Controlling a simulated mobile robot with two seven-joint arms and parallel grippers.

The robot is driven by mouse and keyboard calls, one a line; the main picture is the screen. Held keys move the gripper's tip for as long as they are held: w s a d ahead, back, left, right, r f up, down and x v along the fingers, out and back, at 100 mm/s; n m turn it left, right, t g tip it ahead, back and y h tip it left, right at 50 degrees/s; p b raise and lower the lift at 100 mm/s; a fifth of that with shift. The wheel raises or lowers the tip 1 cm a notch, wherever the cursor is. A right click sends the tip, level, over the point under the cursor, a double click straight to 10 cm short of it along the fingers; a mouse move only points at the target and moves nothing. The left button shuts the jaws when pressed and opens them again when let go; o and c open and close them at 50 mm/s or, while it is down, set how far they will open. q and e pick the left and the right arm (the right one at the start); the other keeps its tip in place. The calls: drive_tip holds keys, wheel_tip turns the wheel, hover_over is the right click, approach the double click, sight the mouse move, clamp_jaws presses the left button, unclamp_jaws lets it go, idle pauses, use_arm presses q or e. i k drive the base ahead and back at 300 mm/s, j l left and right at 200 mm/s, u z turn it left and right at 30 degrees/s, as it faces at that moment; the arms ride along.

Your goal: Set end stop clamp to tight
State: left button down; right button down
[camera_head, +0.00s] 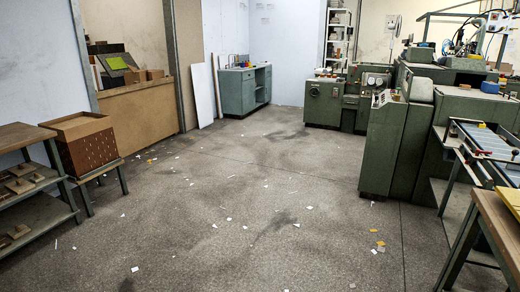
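A green feeder machine (395,140) stands at the right. A feed table with blue-grey slats (490,143) and dark rails juts from it at the right edge of the view. Neither of my grippers is in view.
Open grey floor with scattered paper scraps fills the middle. A wooden-topped bench (492,222) stands at the front right. A shelf unit (30,210) and a brown box (85,145) on a low stand are at the left. A teal cabinet (243,90) stands at the back.

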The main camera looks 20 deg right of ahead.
sight(478, 152)
drive_tip(key=i+l+z, duration=0.1)
drive_tip(key=i+z, duration=0.7)
drive_tip(key=z, duration=0.15)
drive_tip(key=i+z, duration=0.45)
drive_tip(key=i, duration=0.65)
drive_tip(key=i+l+u, duration=0.2)
drive_tip(key=i, duration=0.8)
drive_tip(key=j, duration=0.1)
